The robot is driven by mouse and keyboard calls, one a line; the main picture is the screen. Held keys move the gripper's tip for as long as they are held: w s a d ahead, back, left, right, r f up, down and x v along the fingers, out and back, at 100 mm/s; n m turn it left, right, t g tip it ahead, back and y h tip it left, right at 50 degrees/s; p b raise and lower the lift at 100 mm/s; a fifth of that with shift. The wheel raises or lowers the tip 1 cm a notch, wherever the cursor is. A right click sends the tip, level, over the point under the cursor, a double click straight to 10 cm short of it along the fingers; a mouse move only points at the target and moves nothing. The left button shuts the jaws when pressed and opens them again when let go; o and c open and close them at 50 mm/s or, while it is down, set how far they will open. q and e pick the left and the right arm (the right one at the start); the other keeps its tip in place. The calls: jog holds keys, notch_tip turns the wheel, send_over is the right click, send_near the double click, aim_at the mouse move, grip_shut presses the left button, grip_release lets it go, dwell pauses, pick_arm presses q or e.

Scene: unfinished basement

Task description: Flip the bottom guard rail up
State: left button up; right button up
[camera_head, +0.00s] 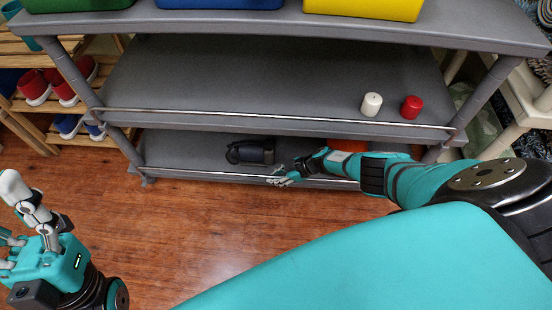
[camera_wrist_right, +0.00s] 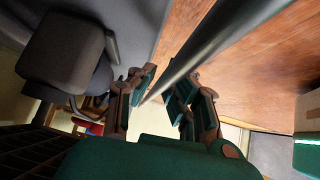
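The bottom guard rail (camera_head: 205,175) is a thin metal bar along the front edge of the bottom shelf (camera_head: 185,145). My right gripper (camera_head: 282,178) is at the middle of this rail. In the right wrist view, the rail (camera_wrist_right: 215,45) runs between the spread fingers of the right gripper (camera_wrist_right: 160,98). The fingers look open, one on each side of the bar; whether either touches it is unclear. My arm hides part of the rail's right side. My left gripper (camera_head: 17,225) is open and empty over the floor at the left.
A dark object (camera_head: 250,152) lies on the bottom shelf close behind the right gripper. An orange thing (camera_head: 348,144) is partly hidden by my arm. White (camera_head: 371,104) and red (camera_head: 411,107) candles stand on the shelf above, behind its upper rail (camera_head: 250,116). A shoe rack (camera_head: 30,120) stands left.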

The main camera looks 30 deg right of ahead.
jog(key=o, duration=0.4)
jog(key=shift+w+d+r, duration=0.1)
jog(key=shift+w+r, duration=0.1)
jog(key=shift+r, duration=0.1)
jog(key=shift+o, duration=0.3)
jog(key=shift+s+f, duration=0.1)
jog(key=shift+f, duration=0.05)
jog(key=shift+s, duration=0.1)
jog(key=shift+v, duration=0.85)
jog(key=v, duration=0.3)
jog(key=shift+d, duration=0.15)
jog(key=s+d, duration=0.7)
jog(key=d, duration=0.2)
jog(key=shift+s+d, duration=0.15)
jog(key=shift+s, duration=0.05)
